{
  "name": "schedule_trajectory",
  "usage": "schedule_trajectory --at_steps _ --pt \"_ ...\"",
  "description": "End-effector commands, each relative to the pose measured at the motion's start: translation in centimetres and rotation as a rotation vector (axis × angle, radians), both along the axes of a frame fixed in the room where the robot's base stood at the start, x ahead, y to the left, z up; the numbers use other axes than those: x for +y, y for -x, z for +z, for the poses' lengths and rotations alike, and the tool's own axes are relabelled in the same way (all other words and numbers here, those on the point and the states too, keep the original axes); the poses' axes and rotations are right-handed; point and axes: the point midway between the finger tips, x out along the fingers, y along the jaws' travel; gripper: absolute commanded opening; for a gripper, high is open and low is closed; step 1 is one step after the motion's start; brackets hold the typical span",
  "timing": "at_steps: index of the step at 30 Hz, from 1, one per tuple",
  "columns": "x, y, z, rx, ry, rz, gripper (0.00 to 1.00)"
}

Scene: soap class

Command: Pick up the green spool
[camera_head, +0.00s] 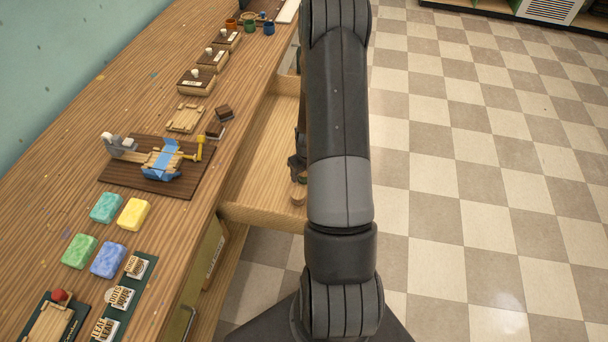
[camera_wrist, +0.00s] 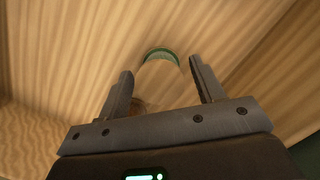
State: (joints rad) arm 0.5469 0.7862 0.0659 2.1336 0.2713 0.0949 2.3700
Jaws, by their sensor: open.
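The green spool (camera_wrist: 161,54) lies in the open wooden drawer. In the wrist view a pale wooden round end faces me, with a green band at its far edge. In the head view its wooden end (camera_head: 298,198) shows just left of my arm. My gripper (camera_wrist: 161,66) is open, with one finger on each side of the spool; I cannot tell whether either finger touches it. In the head view my gripper (camera_head: 297,168) is a dark shape inside the drawer, mostly hidden by my arm.
The drawer (camera_head: 262,214) is pulled out from the wooden counter (camera_head: 185,235), its walls close around my gripper. The counter holds colored soap bars (camera_head: 133,214), a dark board with a tool (camera_head: 162,165), small boxes, and orange, green and blue cups (camera_head: 249,26). Tiled floor at right is clear.

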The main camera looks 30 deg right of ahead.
Motion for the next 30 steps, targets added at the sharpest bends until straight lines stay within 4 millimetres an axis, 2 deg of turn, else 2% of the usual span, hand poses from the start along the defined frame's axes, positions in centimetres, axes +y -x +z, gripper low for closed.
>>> schedule_trajectory --at_steps 4,11,26,30 --pt "0.0 -0.09 -0.8 0.0 0.0 0.0 0.61" --pt "0.0 -0.12 -0.83 0.0 0.0 0.0 0.61" --pt "0.0 -0.11 -0.81 0.0 0.0 0.0 0.21" --pt "0.0 -0.12 -0.81 0.0 0.0 0.0 0.2"
